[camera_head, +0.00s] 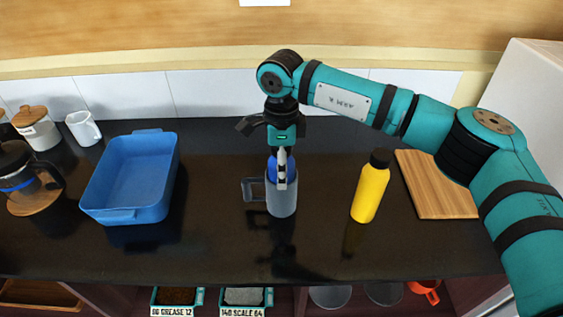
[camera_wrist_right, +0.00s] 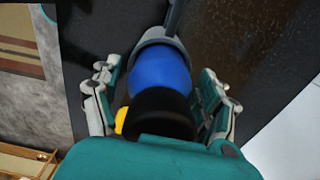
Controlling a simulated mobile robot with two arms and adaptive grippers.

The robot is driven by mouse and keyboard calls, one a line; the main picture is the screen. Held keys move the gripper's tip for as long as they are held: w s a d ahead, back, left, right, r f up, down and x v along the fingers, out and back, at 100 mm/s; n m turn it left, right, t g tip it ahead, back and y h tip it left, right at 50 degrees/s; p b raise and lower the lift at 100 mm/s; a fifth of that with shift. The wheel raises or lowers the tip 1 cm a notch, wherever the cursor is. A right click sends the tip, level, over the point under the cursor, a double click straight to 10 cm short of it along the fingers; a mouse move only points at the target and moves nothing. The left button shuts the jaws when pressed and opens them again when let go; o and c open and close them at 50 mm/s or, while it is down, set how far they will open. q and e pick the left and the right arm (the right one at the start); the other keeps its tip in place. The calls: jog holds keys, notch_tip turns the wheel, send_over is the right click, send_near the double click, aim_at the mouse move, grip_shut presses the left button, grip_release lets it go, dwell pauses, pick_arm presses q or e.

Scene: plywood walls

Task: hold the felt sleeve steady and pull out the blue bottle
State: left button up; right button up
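The blue bottle (camera_head: 272,170) stands upright in the grey felt sleeve (camera_head: 283,200), which has a side loop on the left. In the right wrist view the bottle's blue shoulder (camera_wrist_right: 160,72) and black cap sit between my fingers, and the sleeve's rim (camera_wrist_right: 160,38) shows beyond. My right gripper (camera_head: 281,168) points down over the bottle, its fingers spread around it. In the wrist view my right gripper (camera_wrist_right: 158,100) shows gaps between both fingers and the bottle. In the head view the gripper hides the cap. My left gripper is not in view.
A yellow bottle (camera_head: 370,190) with a black cap stands right of the sleeve, before a wooden board (camera_head: 437,200). A blue tray (camera_head: 95,190) stands left. A white mug (camera_head: 83,128), a canister (camera_head: 36,130) and a coffee press (camera_head: 20,175) are far left. The front counter is clear.

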jog(key=c, duration=1.4)
jog(key=o, duration=1.6)
jog(key=shift+o, duration=0.2)
jog(key=shift+r, duration=0.1)
jog(key=shift+r, duration=3.95)
